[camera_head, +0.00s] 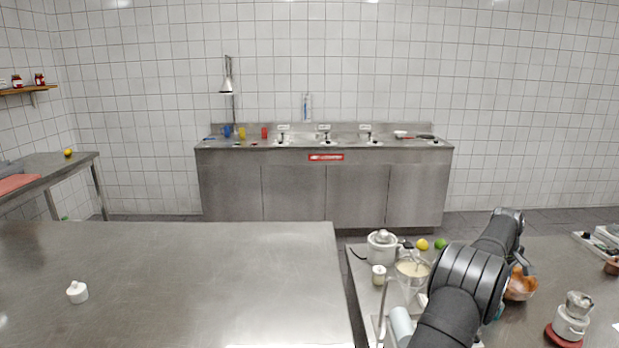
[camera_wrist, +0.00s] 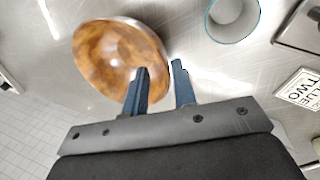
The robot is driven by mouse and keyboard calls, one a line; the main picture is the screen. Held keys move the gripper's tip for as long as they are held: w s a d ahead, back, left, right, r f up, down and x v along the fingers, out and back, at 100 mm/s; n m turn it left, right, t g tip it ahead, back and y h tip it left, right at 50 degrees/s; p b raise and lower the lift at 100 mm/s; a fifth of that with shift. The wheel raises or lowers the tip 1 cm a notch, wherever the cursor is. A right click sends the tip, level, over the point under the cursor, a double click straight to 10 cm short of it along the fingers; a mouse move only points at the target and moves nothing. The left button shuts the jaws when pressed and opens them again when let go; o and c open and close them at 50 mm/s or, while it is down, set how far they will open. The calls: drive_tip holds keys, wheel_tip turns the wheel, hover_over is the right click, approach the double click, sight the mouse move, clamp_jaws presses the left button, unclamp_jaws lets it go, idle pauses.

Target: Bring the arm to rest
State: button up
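My fingers are not clearly visible there.
A blue-rimmed round container (camera_wrist: 233,37) and a lettered card (camera_wrist: 303,88) lie right of the bowl in the wrist view. The left table (camera_head: 200,280) is mostly clear.

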wheel_tip(320, 180, up, 8)
drive_tip(key=w+a+n, duration=0.1)
drive_tip(key=w+a, duration=0.4)
drive_tip(key=a, duration=0.8)
drive_tip(key=w+a+r+n, duration=0.15)
drive_tip(key=w+a, duration=0.35)
drive_tip(key=a, duration=0.7)
drive_tip(key=w+a+n, duration=0.2)
drive_tip(key=w+a, duration=0.3)
drive_tip(key=a, duration=0.8)
drive_tip(key=s+a+n+t+y, duration=0.1)
drive_tip(key=s+a+n, duration=0.15)
drive_tip(key=a, duration=1.85)
drive_tip(key=s+a+n, duration=0.1)
drive_tip(key=s+a, duration=0.4)
drive_tip(key=a, duration=0.5)
drive_tip(key=s+a, duration=0.5)
drive_tip(key=a, duration=0.6)
drive_tip(key=shift+s+n+t+y, duration=0.15)
drive_tip(key=shift+n+t+y, duration=0.15)
drive_tip(key=shift+n+y, duration=0.1)
